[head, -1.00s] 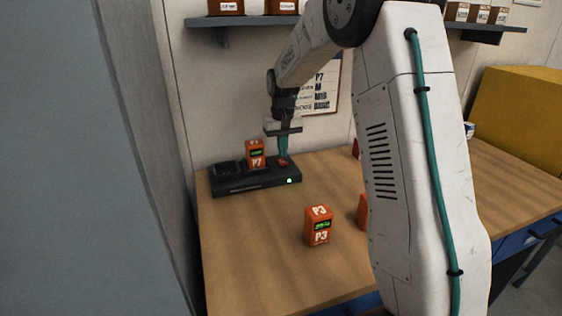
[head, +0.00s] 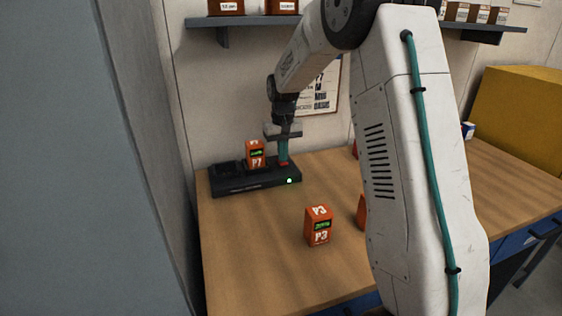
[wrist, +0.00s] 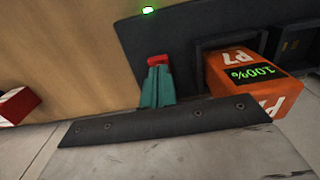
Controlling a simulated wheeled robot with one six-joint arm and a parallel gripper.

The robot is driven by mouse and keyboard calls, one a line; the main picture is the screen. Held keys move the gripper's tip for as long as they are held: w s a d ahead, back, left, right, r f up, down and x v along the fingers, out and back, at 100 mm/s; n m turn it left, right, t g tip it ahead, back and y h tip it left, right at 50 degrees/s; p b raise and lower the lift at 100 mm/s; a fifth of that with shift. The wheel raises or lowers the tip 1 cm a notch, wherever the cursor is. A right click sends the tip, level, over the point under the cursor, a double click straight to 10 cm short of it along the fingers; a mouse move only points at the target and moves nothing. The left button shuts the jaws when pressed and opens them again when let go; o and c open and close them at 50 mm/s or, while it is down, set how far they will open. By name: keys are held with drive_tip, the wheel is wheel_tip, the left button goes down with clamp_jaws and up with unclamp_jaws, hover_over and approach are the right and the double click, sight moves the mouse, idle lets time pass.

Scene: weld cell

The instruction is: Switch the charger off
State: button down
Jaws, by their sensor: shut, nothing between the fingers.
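The charger (head: 232,188) is a black box at the back left of the table, with a lit green lamp on its front right; it also shows in the wrist view (wrist: 132,35). A red switch (wrist: 158,60) sits on the charger beside the bays. My gripper (head: 283,160) has teal fingers, shut and empty, pointing down at the red switch. The fingertips are at the switch and partly cover it; I cannot tell whether they press it.
An orange battery marked P3 (head: 319,226) stands on the wooden table (head: 265,265) in front of the charger. Another orange thing (head: 361,213) is partly hidden behind my arm. A wall shelf (head: 245,20) and a wall chart (head: 322,90) are behind. The table's front left is clear.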

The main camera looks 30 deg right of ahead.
drive_tip(key=shift+f, duration=0.45)
drive_tip(key=shift+r, duration=3.55)
drive_tip(key=shift+g, duration=0.6)
drive_tip(key=s, duration=0.1)
drive_tip(key=s+a+f, duration=0.1)
drive_tip(key=s, duration=0.1)
drive_tip(key=s+f, duration=0.1)
drive_tip(key=shift+s+a, duration=0.15)
drive_tip(key=shift+s, duration=0.25)
drive_tip(key=s+a+r+t, duration=0.1)
drive_tip(key=s+a, duration=0.3)
drive_tip(key=s, duration=0.7)
drive_tip(key=s+a+r+n, duration=0.1)
drive_tip(key=s+a+r, duration=0.3)
drive_tip(key=s, duration=0.8)
drive_tip(key=s+a+r+n+t, duration=0.1)
drive_tip(key=s+a, duration=0.3)
drive_tip(key=s, duration=0.8)
drive_tip(key=shift+s+a+r+t, duration=0.15)
drive_tip(key=shift+s+r+t, duration=0.15)
drive_tip(key=shift+r, duration=0.5)
